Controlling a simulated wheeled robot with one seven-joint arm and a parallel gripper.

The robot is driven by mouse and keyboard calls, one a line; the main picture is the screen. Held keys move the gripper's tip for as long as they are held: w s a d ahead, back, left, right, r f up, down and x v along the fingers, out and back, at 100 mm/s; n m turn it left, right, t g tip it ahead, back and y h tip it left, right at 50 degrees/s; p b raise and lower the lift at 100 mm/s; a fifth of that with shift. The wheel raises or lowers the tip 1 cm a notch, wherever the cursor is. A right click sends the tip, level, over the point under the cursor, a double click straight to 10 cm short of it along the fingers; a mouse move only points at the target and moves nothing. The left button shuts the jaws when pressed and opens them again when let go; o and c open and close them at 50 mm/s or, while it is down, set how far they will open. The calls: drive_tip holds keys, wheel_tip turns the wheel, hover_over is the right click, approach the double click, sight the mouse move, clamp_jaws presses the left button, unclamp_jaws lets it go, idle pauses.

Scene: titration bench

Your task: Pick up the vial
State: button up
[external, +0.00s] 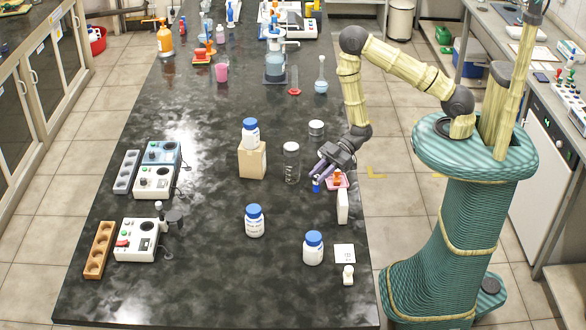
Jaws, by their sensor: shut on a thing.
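My gripper (318,174) reaches in from the right over the right edge of the dark bench. Its purple-grey fingers are shut on a small blue-and-white thing (316,186), which looks like the vial. Most of it is hidden by the fingers. I cannot tell whether its bottom touches the bench.
Blue-capped white bottles (255,221) (313,248) stand nearer the front.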

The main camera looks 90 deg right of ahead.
drive_tip(key=shift+r, duration=1.55)
